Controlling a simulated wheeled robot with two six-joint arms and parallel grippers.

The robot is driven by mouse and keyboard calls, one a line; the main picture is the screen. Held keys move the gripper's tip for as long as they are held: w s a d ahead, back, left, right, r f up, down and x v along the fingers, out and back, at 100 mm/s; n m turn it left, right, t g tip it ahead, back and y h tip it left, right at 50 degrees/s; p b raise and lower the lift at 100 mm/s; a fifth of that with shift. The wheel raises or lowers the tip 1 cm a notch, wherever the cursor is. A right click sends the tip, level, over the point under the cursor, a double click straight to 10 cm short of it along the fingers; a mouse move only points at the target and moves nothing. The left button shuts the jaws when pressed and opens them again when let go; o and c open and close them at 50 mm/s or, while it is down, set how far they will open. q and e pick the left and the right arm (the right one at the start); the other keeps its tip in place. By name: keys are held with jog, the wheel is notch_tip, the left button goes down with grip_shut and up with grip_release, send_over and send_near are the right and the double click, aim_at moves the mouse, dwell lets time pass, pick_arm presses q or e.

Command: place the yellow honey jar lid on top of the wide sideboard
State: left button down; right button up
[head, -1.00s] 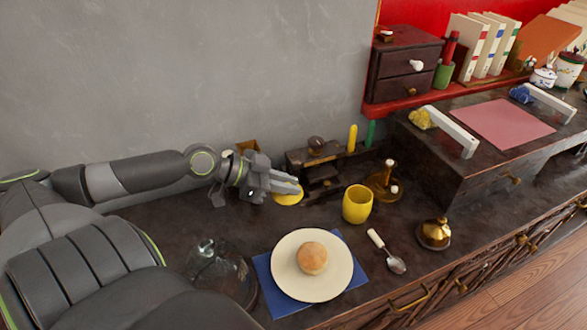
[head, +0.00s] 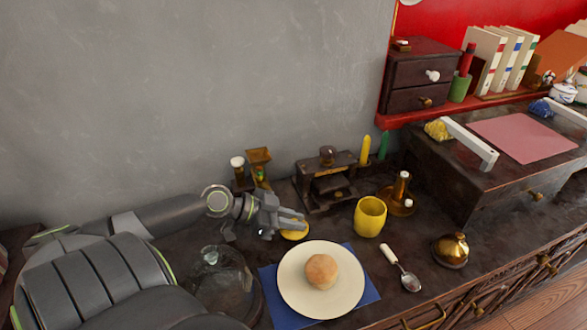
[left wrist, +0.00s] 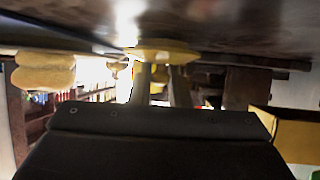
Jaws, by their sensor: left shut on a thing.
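The yellow honey jar lid (head: 295,235) is a flat round disc between the fingers of my left gripper (head: 291,221). The gripper is shut on it, and the fingers hide part of it in the head view. In the left wrist view, the lid (left wrist: 160,52) lies across both fingertips, close to the dark surface. The wide sideboard (head: 430,222) is dark and glossy, below the gripper. I cannot tell whether the lid touches it. My right gripper is not in view.
A cream plate (head: 295,295) with a bun (head: 321,271) lies in front of the lid on a blue napkin (head: 368,290). A dark wooden stand (head: 325,180) is behind. A glass dome (head: 225,280) is at front left.

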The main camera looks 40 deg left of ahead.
pick_arm(q)
jog(key=shift+f, duration=0.15)
jog(key=c, duration=1.4)
grip_release()
jog(key=shift+o, duration=0.2)
